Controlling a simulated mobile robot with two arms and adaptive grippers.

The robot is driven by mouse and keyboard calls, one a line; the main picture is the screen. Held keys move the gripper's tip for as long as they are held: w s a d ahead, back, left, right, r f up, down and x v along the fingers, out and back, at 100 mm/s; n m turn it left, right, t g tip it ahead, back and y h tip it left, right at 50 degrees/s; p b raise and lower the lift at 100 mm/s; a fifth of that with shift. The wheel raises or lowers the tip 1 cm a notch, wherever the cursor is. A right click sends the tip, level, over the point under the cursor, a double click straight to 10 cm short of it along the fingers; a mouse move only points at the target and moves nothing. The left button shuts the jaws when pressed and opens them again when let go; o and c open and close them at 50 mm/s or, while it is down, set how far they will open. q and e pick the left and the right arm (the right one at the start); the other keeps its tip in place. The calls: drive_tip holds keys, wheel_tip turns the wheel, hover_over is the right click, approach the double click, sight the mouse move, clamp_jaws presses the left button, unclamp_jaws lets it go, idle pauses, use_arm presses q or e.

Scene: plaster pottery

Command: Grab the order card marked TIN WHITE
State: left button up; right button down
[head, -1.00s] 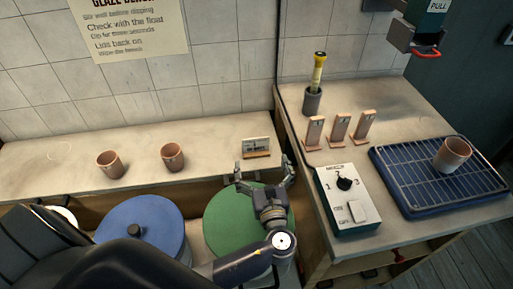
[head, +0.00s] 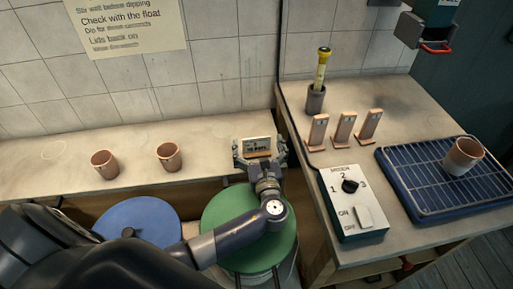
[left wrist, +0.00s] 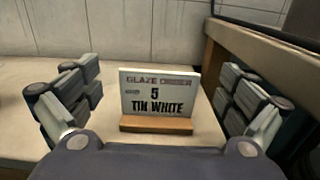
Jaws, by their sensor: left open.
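The order card (left wrist: 158,96) reads "GLAZE ORDER 5 TIN WHITE" in the left wrist view. It stands upright in a small wooden holder (left wrist: 156,124) on the pale shelf. In the head view the card (head: 254,146) sits near the shelf's right end. My left gripper (head: 260,155) is open, its fingers spread to either side of the card. In the left wrist view the left gripper's fingers (left wrist: 160,98) stand clear of the card, with gaps on both sides. My right gripper is not in view.
Two clay cups (head: 105,164) (head: 169,156) stand left on the shelf. Blue (head: 140,222) and green (head: 225,212) lids lie below it. A raised wooden edge (left wrist: 222,62) borders the right side. The right table holds a control box (head: 352,212) and blue rack (head: 410,195).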

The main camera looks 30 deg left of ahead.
use_arm(q)
drive_tip(key=shift+x, duration=1.3)
drive_tip(key=c, duration=1.2)
drive_tip(key=shift+o, duration=0.2)
drive_tip(key=shift+r, duration=0.1)
